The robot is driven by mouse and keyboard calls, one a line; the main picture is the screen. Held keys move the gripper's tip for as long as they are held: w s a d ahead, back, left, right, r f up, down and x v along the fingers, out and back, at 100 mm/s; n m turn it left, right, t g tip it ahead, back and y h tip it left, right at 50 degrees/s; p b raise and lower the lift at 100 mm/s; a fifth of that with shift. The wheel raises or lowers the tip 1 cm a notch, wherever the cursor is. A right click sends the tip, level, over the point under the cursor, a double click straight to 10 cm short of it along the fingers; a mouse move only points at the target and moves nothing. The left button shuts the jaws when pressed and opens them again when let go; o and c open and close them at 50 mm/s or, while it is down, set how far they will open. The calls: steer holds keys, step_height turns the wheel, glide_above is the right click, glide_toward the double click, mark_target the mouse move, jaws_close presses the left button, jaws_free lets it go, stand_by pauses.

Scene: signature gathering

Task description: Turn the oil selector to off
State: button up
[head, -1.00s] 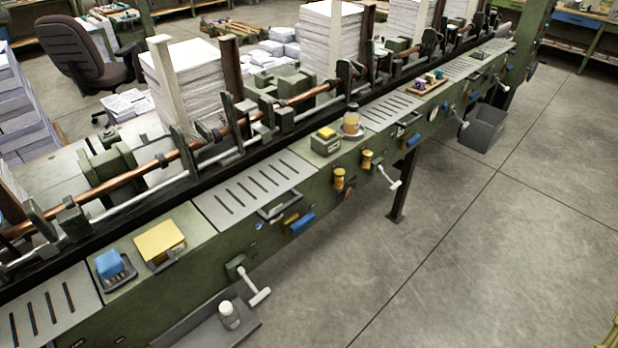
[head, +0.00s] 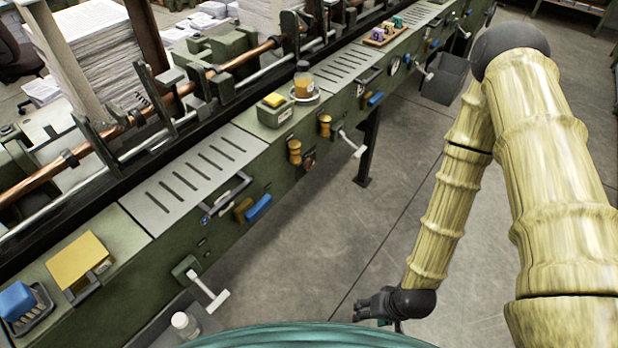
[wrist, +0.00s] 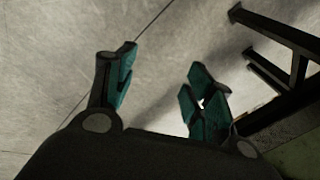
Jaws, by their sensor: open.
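The green machine's front panel carries the controls. Two yellow knobs (head: 294,152) (head: 325,125) sit near its middle. Two white T-handled levers (head: 209,290) (head: 350,143) stick out from the panel, one nearer me and one farther along. I cannot tell which control is the oil selector; no label is readable. A jar of amber liquid (head: 304,84) stands on a saucer on the machine top. My gripper (head: 376,306) hangs low over the floor, right of the machine and apart from it. In the wrist view my gripper (wrist: 160,90) has its teal-padded fingers spread, with nothing between them.
A blue handle (head: 258,208) and a grey handle (head: 226,198) stick out of the panel. A small white bottle (head: 185,325) stands on a low tray. A black machine leg (head: 367,150) and a dark bin (head: 444,80) stand farther along. The concrete floor (head: 310,262) beside the machine is clear.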

steer(key=w+a+f+t+y+b, duration=0.1)
steer(key=w+a+f+y+b, duration=0.1)
steer(key=w+a+b, duration=0.3)
steer(key=w+a+f+t+y+b, duration=0.1)
steer(key=w+a+f+b, duration=0.15)
steer(key=w, duration=0.35)
steer(key=n+t+y+b, duration=0.2)
steer(key=t+y+b, duration=0.6)
steer(key=b, duration=1.5)
glide_toward(309, 164)
steer(key=w+a+g+b, duration=0.1)
steer(key=w+a+b, duration=0.1)
steer(key=w+a, duration=0.3)
steer(key=shift+a+f+y, duration=0.3)
steer(key=shift+a+f, duration=0.1)
steer(key=shift+a, duration=0.2)
steer(key=c, duration=1)
